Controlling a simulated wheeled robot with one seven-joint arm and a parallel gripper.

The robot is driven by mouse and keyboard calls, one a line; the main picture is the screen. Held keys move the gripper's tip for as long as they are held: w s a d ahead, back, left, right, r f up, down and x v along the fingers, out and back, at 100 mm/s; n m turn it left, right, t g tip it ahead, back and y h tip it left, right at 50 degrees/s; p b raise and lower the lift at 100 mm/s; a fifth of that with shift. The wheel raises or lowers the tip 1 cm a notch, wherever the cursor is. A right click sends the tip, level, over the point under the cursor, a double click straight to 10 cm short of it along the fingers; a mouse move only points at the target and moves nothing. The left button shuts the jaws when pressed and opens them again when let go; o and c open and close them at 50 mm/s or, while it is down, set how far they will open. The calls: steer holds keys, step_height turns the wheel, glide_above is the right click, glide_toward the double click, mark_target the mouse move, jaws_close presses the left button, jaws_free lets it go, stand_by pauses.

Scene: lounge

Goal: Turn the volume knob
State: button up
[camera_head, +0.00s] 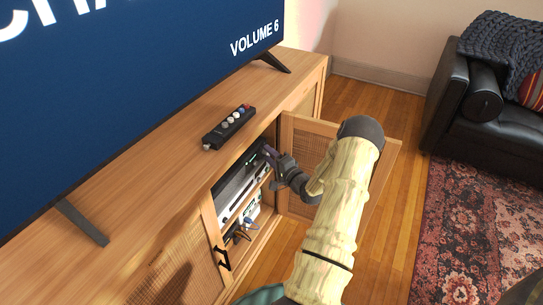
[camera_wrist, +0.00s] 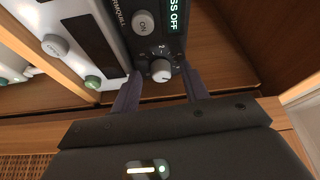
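A round white knob (camera_wrist: 161,70) with small marks around it sits at the end of a dark device panel (camera_wrist: 150,50) in the wrist view. I cannot read a volume label by it. My gripper (camera_wrist: 160,73) is open, with one finger on each side of the knob and a visible gap to both. In the head view my gripper (camera_head: 271,157) reaches into the open cabinet (camera_head: 208,217), where the knob is hidden. The television (camera_head: 140,85) above reads "VOLUME 6".
On the dark panel are an "ON" button (camera_wrist: 143,23) and a green-lit display (camera_wrist: 174,16). A pale device (camera_wrist: 62,20) with buttons lies beside it. The cabinet door (camera_head: 298,150) stands open close to my arm.

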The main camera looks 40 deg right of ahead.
steer(key=shift+d, duration=0.1)
steer(key=s+p, duration=0.3)
steer(key=s, duration=1.4)
steer(key=shift+s+f, duration=0.25)
steer(key=shift+f, duration=0.15)
steer(key=shift+w, duration=0.1)
